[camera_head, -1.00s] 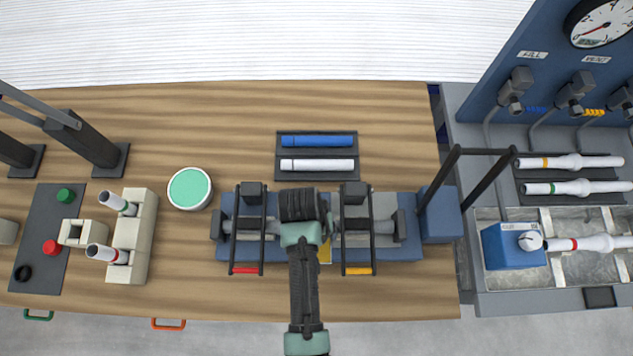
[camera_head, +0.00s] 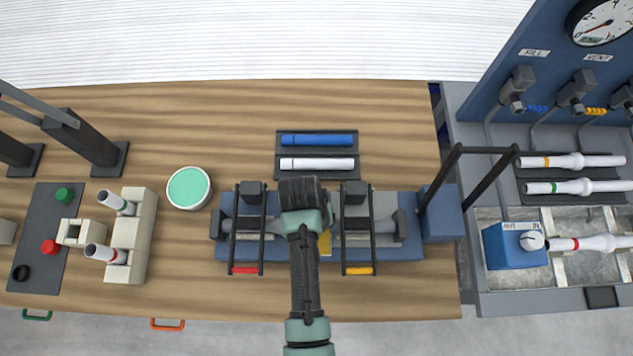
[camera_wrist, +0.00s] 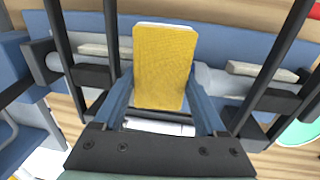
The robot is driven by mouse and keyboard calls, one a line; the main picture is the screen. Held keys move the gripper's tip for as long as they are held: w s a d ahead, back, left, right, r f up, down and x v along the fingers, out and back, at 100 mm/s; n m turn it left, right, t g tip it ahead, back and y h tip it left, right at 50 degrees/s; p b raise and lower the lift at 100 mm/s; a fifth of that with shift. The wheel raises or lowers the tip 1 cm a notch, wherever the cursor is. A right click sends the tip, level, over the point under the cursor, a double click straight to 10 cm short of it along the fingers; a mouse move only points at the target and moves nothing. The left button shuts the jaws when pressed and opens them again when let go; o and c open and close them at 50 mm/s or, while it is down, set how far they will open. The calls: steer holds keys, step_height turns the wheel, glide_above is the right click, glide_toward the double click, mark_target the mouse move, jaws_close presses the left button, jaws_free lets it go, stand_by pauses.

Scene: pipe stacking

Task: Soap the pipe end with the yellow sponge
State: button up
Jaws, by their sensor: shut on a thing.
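My gripper (camera_wrist: 163,105) is shut on the yellow sponge (camera_wrist: 160,60), which stands up between its two blue fingers in the wrist view. In the head view my wrist hides most of the gripper, and a yellow patch (camera_head: 325,245) shows beside it. The sponge is over the gap between the left clamp (camera_head: 249,230) and the right clamp (camera_head: 357,230) of the blue fixture. A grey pipe piece (camera_head: 384,226) lies in the right clamp, and another (camera_wrist: 222,84) shows beside the sponge in the wrist view. I cannot tell whether the sponge touches a pipe end.
A round pot with a green top (camera_head: 189,188) stands left of the fixture. A rack with a blue rod and a white rod (camera_head: 317,164) lies behind it. A metal basin (camera_head: 565,270) is at right.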

steer(key=shift+s+p, duration=0.6)
steer(key=shift+s, duration=0.35)
steer(key=shift+w, duration=0.9)
steer(key=shift+s+p, duration=0.5)
steer(key=shift+s, duration=0.35)
steer(key=shift+w+f+b, duration=0.1)
steer(key=shift+w+b, duration=0.2)
steer(key=shift+w, duration=0.55)
steer(key=shift+s+p, duration=0.65)
steer(key=shift+s, duration=0.2)
steer(key=shift+w, duration=0.8)
steer(key=shift+s, duration=0.1)
